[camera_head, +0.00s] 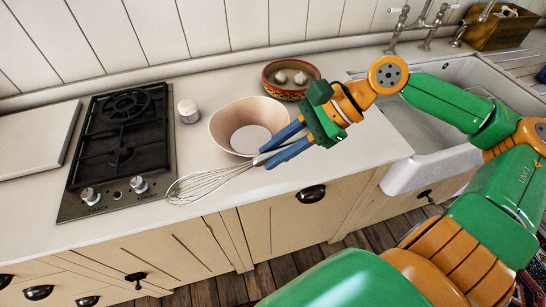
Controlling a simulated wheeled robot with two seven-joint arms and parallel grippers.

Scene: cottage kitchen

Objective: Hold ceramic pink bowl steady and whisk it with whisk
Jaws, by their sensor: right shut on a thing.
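The ceramic pink bowl (231,117) stands upright on the worktop in the head view, between the hob and the sink. My right gripper (272,151) has its blue fingers shut on the handle end of the wire whisk (205,182). The whisk lies nearly level in front of the bowl, its wire loops pointing left over the worktop's front edge area. The whisk is outside the bowl. One blue finger overlaps the bowl's right rim in the picture; I cannot tell if they touch. My left gripper is not in view.
A black gas hob (121,139) is on the left, with a small white jar (188,110) beside it. A patterned bowl (290,83) holding pale round items stands behind my right gripper. The white sink (428,149) is on the right. The front worktop edge is close to the whisk.

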